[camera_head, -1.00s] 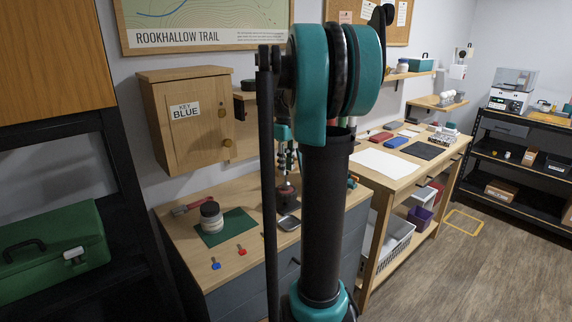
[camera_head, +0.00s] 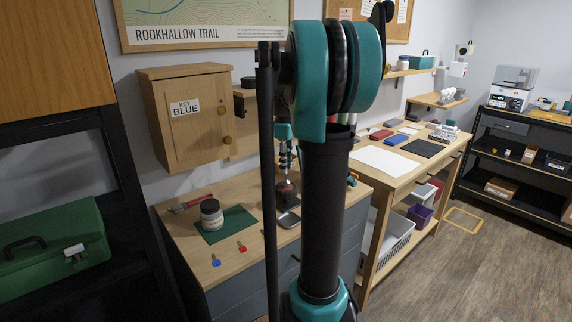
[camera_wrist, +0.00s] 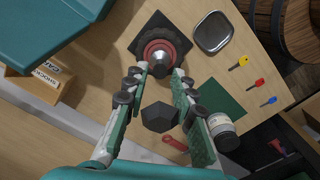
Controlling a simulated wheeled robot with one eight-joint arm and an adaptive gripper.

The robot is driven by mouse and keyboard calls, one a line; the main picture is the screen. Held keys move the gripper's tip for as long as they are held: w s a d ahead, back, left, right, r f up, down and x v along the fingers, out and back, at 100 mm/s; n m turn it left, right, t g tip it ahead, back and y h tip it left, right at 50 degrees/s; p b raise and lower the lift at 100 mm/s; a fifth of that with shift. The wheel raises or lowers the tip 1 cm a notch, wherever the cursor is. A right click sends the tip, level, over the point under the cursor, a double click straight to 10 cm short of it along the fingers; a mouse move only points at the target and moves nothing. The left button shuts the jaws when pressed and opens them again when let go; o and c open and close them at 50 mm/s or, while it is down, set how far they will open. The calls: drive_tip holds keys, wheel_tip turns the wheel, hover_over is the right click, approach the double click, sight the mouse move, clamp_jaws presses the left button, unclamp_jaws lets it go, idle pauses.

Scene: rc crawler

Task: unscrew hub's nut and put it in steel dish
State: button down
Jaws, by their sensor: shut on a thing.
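In the wrist view my gripper (camera_wrist: 160,73) reaches down to the hub (camera_wrist: 155,48), a round red-rimmed part with a silvery middle on a dark square base. I cannot tell whether the nut still touches the hub's thread. The steel dish (camera_wrist: 212,32), a shallow rounded square, lies to the right of the hub and looks empty. The dish also shows in the head view (camera_head: 289,220), where my arm partly hides the hub and gripper.
Yellow, red and blue keys (camera_wrist: 258,84) lie beyond the mat. A wooden key cabinet (camera_head: 187,118) hangs on the wall behind the bench.

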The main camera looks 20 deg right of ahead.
drive_tip(key=shift+n, duration=1.3)
drive_tip(key=shift+n, duration=1.3)
drive_tip(key=shift+n, duration=1.4)
drive_tip(key=shift+n, duration=1.3)
